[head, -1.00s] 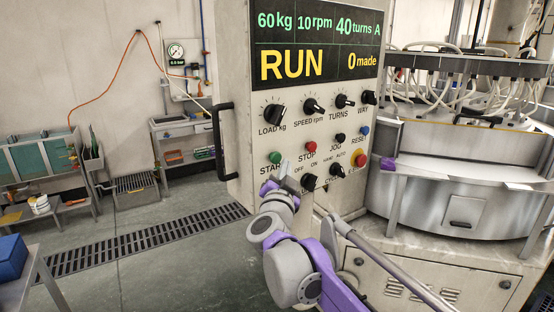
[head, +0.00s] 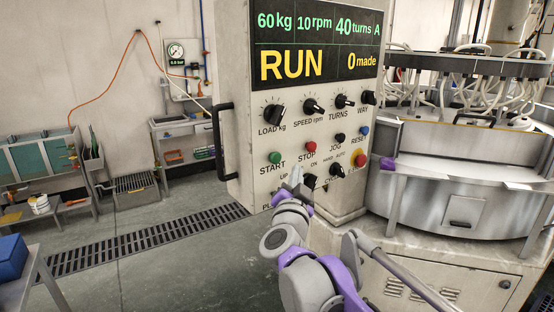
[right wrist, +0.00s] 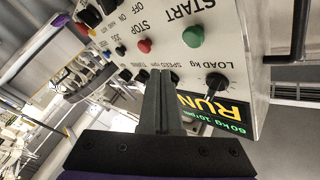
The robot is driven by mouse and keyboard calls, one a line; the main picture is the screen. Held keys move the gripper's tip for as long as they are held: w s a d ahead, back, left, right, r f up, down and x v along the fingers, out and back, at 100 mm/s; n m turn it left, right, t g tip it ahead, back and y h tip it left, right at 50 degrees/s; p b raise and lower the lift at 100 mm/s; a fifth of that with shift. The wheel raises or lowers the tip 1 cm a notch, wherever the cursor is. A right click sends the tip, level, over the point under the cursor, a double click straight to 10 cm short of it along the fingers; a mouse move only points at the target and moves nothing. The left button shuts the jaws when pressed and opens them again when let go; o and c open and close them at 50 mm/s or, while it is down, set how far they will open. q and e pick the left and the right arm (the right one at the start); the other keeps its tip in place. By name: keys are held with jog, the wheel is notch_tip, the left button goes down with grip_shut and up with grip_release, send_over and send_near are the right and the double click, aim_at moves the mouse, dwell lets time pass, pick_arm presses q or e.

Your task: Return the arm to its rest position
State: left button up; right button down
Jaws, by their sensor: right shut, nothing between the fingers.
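My right arm (head: 307,280), grey and purple, reaches up from the bottom of the head view. My right gripper (head: 295,177) is shut and empty, in front of the lower part of the control panel (head: 262,130). It covers part of the lower knobs and labels there. In the right wrist view the closed fingers (right wrist: 159,78) point towards the panel face, with the green START button (right wrist: 193,36) to their right and the red STOP button (right wrist: 144,46) to their left. I cannot tell how wide the gap to the panel is. My left gripper is not in view.
The panel display (head: 316,48) reads RUN and 0 made. A black handle (head: 219,140) sticks out on the panel's left. The lapping machine (head: 450,205) stands at right. A blue box (head: 12,257) lies on a bench at left. The floor left of the panel is open.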

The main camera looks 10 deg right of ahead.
dwell(0.3)
jog(key=s+a+f+n+g+y+p, duration=0.2)
jog(key=s+a+f+n+g+y, duration=0.3)
jog(key=s+f+n+y, duration=0.6)
jog(key=s+d+f+g+h, duration=0.2)
jog(key=s+f+g, duration=0.2)
jog(key=s+f, duration=0.7)
jog(key=s+d+f+g+h+p, duration=0.1)
jog(key=s+d+f+g+h, duration=0.1)
jog(key=s+f, duration=0.9)
jog(key=shift+s+d+f+g, duration=0.2)
jog(key=shift+d+f+g, duration=0.2)
jog(key=shift+d+g, duration=0.5)
